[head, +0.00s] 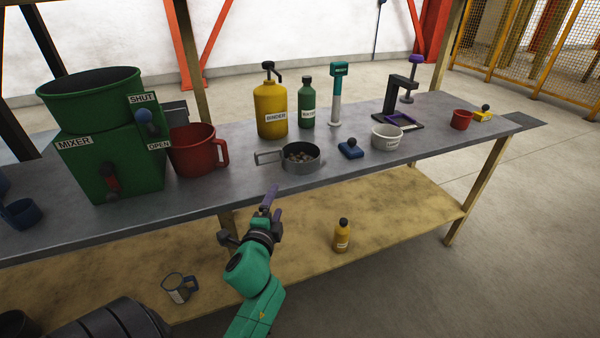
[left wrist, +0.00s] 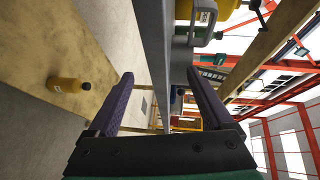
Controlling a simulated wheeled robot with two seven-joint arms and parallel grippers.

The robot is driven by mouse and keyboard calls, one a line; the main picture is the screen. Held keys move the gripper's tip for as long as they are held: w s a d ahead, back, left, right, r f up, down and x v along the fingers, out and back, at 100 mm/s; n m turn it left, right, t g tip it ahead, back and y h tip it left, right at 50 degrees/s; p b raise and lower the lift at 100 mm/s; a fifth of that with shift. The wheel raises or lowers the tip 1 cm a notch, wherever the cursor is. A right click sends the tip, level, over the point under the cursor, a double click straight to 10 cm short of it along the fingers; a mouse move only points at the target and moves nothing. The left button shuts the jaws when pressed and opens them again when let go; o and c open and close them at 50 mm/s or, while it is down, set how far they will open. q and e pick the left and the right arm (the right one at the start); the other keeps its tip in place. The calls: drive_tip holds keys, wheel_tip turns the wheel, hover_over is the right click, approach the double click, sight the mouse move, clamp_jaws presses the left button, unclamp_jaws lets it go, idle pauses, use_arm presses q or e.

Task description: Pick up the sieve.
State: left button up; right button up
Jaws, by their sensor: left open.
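The sieve (head: 301,164) is a round grey pan with a loop handle on its left, near the front edge of the grey bench. Small lumps lie in it. My left gripper (head: 271,201) is in front of the bench edge, just below and left of the sieve in the head view, apart from it. In the left wrist view its two purple fingers (left wrist: 160,80) are spread with nothing between them. A grey looped part at the top of that view may be the sieve; I cannot tell for sure. My right gripper is not in view.
A red jug (head: 193,152) and green mixer (head: 108,160) stand left of the sieve. A yellow binder bottle (head: 270,112) and green bottle (head: 307,105) stand behind. A blue block (head: 350,150) and white cup (head: 386,139) are to the right. An orange bottle (head: 342,236) stands on the lower shelf.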

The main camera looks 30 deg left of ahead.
use_arm(q)
drive_tip(key=y, duration=0.1)
approach(276, 160)
drive_tip(key=shift+t, duration=0.4)
drive_tip(key=x, duration=0.3)
drive_tip(key=p+x, duration=0.1)
drive_tip(key=x, duration=0.6)
drive_tip(key=shift+w+a+r, duration=0.1)
drive_tip(key=shift+a+r, duration=0.15)
drive_tip(key=shift+r, duration=0.15)
drive_tip(key=c, duration=0.3)
clamp_jaws()
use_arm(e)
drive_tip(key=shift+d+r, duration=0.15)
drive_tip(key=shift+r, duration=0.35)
